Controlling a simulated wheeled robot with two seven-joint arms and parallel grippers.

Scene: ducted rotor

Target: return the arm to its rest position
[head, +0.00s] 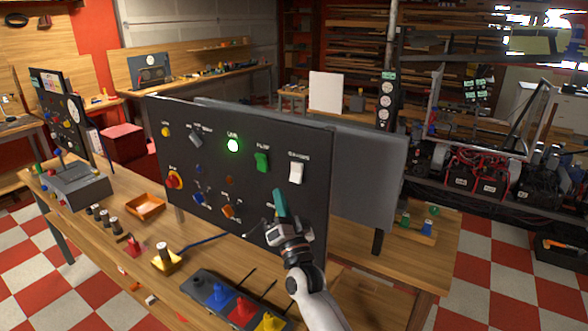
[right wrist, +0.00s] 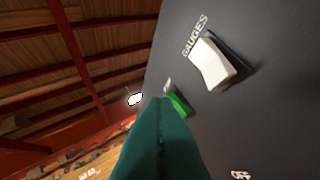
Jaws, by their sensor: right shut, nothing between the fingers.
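My right gripper (head: 280,204) is in front of the lower right part of a black control panel (head: 215,165). Its teal fingers are shut with nothing between them, and they fill the lower middle of the right wrist view (right wrist: 160,140). Above it on the panel are a white GAUGES rocker switch (head: 296,173) and a green rocker switch (head: 262,161). Both also show close by in the right wrist view, the white one (right wrist: 212,64) nearer than the green one (right wrist: 179,104). A lamp (head: 233,145) at the panel's top glows green. My left gripper does not show.
The panel stands on a wooden table (head: 345,240). On it are an orange tray (head: 145,206), a yellow-based peg (head: 164,258), and a dark strip with blue, red and yellow pieces (head: 228,300) close to my right arm. A grey board (head: 370,180) stands behind the panel.

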